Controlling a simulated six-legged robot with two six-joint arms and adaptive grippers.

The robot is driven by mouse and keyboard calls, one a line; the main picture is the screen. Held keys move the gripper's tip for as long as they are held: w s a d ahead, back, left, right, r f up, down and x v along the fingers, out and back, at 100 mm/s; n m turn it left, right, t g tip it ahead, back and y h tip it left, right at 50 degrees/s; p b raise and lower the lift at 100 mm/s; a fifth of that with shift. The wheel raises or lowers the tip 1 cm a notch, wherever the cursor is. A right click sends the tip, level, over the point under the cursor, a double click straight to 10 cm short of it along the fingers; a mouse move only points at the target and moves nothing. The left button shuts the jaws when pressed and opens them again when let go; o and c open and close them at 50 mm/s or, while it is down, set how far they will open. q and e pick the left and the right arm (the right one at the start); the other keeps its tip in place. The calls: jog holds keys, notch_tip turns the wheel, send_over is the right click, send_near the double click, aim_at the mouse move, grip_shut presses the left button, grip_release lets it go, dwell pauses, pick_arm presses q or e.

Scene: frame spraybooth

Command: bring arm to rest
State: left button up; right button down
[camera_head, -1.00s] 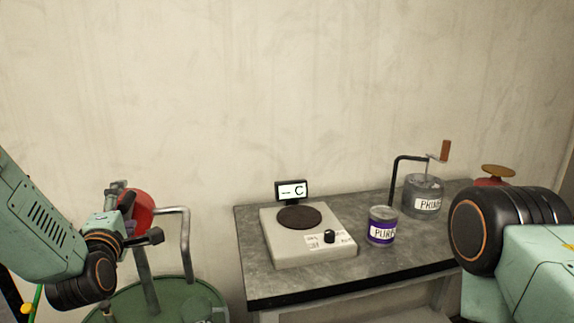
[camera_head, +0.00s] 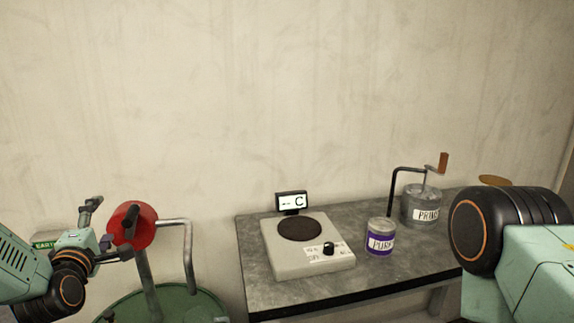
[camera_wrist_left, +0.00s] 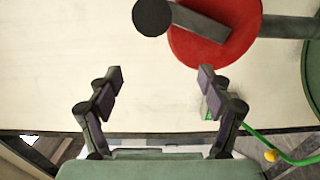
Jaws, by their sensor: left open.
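My left gripper (camera_head: 106,232) is at the lower left of the head view, in front of the pale wall and just left of a red disc (camera_head: 140,230). Its jaws stand apart with nothing between them; the left wrist view shows the same empty gap between the fingers (camera_wrist_left: 161,80). In that wrist view the red disc (camera_wrist_left: 240,30) with a dark lever lies beyond the fingertips, up and to the right. My right arm shows at the right edge of the head view, but its gripper is out of the picture.
A green drum (camera_head: 190,305) with a bent grey pipe (camera_head: 188,255) stands beside the left gripper. A grey bench (camera_head: 375,270) carries a hotplate (camera_head: 310,262), a purple-labelled can (camera_head: 380,238) and a primer pot (camera_head: 421,207). A green cable (camera_wrist_left: 270,146) runs near the left gripper.

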pick_arm(q)
jog(key=a+f, duration=0.1)
jog(key=a+f+b, duration=0.1)
jog(key=f, duration=0.1)
jog(key=a+f, duration=0.1)
jog(key=shift+s+a+f, duration=0.25)
jog(key=shift+s+f, duration=0.15)
jog(key=shift+s, duration=0.1)
